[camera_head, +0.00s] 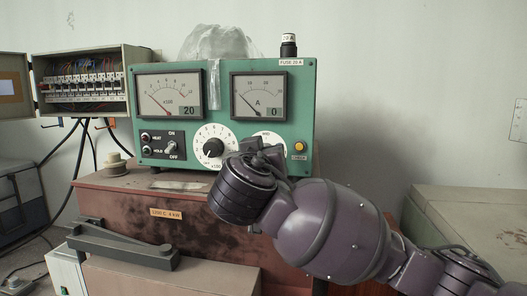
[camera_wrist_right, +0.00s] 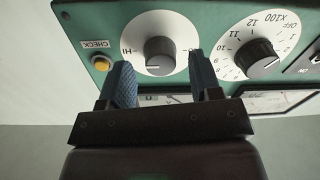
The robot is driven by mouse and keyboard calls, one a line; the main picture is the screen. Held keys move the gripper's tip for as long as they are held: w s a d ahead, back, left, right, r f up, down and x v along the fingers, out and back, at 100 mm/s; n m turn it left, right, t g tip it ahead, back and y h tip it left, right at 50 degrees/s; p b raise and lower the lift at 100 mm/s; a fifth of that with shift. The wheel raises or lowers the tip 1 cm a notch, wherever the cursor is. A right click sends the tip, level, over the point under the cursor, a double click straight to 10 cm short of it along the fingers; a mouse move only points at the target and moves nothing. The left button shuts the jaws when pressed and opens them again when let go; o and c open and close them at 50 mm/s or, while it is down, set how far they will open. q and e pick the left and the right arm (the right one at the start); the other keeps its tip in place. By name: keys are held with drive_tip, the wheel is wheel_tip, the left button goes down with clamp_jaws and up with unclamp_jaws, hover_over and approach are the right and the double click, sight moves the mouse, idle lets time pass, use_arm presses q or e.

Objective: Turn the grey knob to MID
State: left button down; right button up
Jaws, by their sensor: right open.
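The green control panel (camera_head: 308,100) stands on a worn reddish box. In the right wrist view, which is upside down, the grey knob (camera_wrist_right: 160,52) sits on a white dial (camera_wrist_right: 140,28) with HI at its left side. I cannot clearly tell where its pointer stands. In the head view my right gripper (camera_head: 262,150) hides this knob, and only the dial's upper rim (camera_head: 268,135) shows. In the wrist view my right gripper (camera_wrist_right: 163,75) is open, its two blue fingers spread to either side just below the knob, with no clear contact. My left gripper is not in view.
A black knob (camera_head: 213,148) on a numbered dial is beside the grey one. A yellow CHECK button (camera_head: 299,147) is on its other side. Two meters, reading 20 (camera_head: 168,97) and 0 (camera_head: 259,97), sit above. A dark bar (camera_head: 122,246) lies in front.

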drive_tip(key=shift+w, duration=0.55)
drive_tip(key=c, duration=0.9)
drive_tip(key=shift+c, duration=0.2)
